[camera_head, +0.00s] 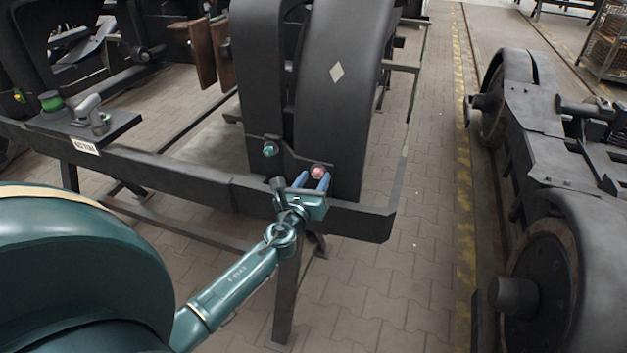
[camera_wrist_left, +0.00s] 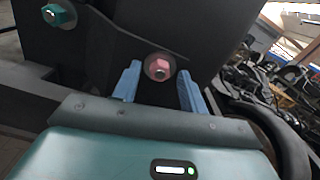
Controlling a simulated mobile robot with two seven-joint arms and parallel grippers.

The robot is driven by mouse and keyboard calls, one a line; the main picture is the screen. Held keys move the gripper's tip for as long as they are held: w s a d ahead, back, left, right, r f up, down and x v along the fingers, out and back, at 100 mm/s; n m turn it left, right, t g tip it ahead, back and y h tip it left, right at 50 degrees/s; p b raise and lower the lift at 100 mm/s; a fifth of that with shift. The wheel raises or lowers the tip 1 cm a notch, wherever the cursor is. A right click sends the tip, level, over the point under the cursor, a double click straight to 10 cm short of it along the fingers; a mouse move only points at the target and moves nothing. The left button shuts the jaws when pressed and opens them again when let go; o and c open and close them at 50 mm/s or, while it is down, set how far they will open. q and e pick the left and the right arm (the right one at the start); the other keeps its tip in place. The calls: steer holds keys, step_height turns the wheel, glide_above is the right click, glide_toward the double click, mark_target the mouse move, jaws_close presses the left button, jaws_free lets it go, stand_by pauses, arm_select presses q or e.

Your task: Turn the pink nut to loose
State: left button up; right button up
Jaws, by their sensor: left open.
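The pink nut (camera_head: 318,172) sits on the lower edge of a black wheel guard, just above the dark frame beam. In the left wrist view the pink nut (camera_wrist_left: 158,68) shows between the two blue fingers, with a gap on each side. My left gripper (camera_head: 313,181) is open in front of the nut, its fingertips pointing at it. It also shows in the left wrist view (camera_wrist_left: 162,82). I cannot tell whether the fingertips reach past the nut's face. My right gripper is not in view.
A green nut (camera_head: 270,149) is on the same guard to the left, also in the left wrist view (camera_wrist_left: 58,15). The dark frame beam (camera_head: 180,182) runs under the guard. Another bogie (camera_head: 545,150) stands on the right, beyond a clear paved aisle (camera_head: 425,220).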

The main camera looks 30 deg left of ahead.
arm_select(q)
steer(key=shift+w, duration=0.1)
steer(key=shift+c, duration=0.4)
jaws_close()
